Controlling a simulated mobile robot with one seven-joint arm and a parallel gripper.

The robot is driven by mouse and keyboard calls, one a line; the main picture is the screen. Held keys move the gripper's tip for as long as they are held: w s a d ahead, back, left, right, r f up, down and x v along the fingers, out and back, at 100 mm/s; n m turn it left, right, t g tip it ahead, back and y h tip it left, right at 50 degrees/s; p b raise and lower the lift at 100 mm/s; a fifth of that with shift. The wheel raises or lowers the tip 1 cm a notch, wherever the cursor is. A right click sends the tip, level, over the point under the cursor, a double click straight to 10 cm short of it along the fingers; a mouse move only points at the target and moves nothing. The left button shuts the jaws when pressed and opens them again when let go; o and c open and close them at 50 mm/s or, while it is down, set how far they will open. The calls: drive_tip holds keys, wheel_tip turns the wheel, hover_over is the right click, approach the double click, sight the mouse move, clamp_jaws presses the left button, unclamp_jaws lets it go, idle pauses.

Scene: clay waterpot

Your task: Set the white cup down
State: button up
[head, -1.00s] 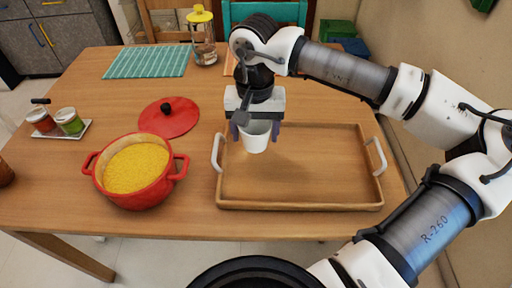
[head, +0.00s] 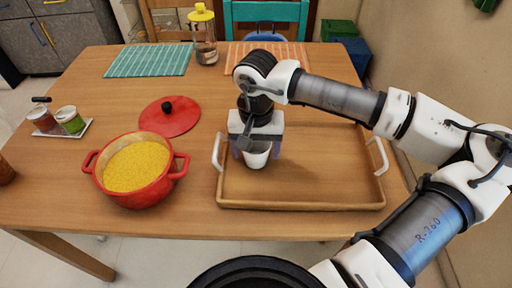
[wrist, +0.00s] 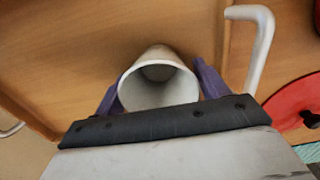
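The white cup (head: 257,157) is upright at the left part of the wooden tray (head: 300,205). My gripper (head: 257,150) is around it, with one purple finger at each side. In the wrist view the cup (wrist: 158,85) shows its open, empty mouth between the two fingers, which lie close against its sides. The cup's base is low over the tray floor; I cannot tell whether it touches it.
A red pot (head: 137,170) of yellow grain stands left of the tray, with its red lid (head: 170,117) behind it. A tray with two jars (head: 62,127) is at the far left. The tray's right half is clear. A glass jar (head: 203,40) stands at the back.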

drive_tip(key=shift+o, duration=1.2)
drive_tip(key=shift+r, duration=0.15)
wheel_tip(320, 180, up, 12)
